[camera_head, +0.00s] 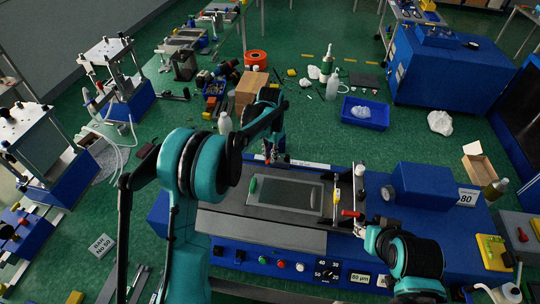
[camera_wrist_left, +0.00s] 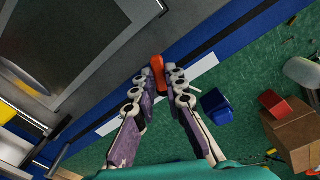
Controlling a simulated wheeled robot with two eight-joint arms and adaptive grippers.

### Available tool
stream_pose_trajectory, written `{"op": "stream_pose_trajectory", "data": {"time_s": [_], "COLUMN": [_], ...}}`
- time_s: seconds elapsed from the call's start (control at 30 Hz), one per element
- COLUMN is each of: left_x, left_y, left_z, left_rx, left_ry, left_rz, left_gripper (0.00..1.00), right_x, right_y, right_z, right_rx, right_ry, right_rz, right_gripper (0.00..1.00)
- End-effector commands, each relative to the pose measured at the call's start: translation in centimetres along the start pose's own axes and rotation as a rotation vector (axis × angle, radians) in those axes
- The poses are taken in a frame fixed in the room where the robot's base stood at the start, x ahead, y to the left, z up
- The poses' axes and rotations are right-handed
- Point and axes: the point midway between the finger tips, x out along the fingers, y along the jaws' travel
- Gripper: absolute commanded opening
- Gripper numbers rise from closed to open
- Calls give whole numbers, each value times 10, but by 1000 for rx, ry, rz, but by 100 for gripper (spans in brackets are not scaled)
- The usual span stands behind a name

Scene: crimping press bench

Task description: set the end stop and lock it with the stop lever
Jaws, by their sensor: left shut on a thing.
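My left gripper (camera_head: 275,157) is at the back edge of the press bed (camera_head: 222,222). In the left wrist view its fingers (camera_wrist_left: 160,85) are closed around a small orange-red handle (camera_wrist_left: 157,66), whose top stands out beyond the fingertips. I cannot tell for sure whether this is the stop lever. A red-handled lever (camera_head: 350,213) shows at the right end of the bed. My right gripper (camera_head: 362,229) is beside it; its fingers are too small to read. I cannot pick out the end stop with certainty.
A dark framed plate (camera_head: 287,193) with a green handle (camera_head: 253,185) lies on the bed. A crossbar with a yellow part (camera_head: 335,195) stands at its right. A control panel with knobs (camera_head: 326,274) runs along the front. Boxes and a blue tray (camera_head: 365,113) lie behind.

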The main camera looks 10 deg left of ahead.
Motion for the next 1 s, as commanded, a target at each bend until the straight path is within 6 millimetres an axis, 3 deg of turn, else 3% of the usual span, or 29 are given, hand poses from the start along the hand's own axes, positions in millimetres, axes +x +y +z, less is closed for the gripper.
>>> {"op": "stream_pose_trajectory", "data": {"time_s": [0.03,0.07,0.1,0.13,0.53,1.0], "left_x": [-1,-1,-1,-1,-9,-101], "left_y": [-1,-1,-1,-1,0,0], "left_z": [-1,-1,-1,-1,0,0], "left_rx": [0,0,0,0,1,1], "left_ry": [3,3,3,3,1,2], "left_rz": [-2,-2,-2,-1,-1,-1], "left_gripper": [0,20,30,33,33,33], "right_x": [0,0,0,0,0,0], "right_y": [0,0,0,0,0,0], "right_z": [0,0,0,0,0,0], "right_rx": [0,0,0,0,0,0], "right_ry": [0,0,0,0,0,0], "right_rz": [0,0,0,0,0,0], "right_gripper": [40,40,40,40,40,40]}}
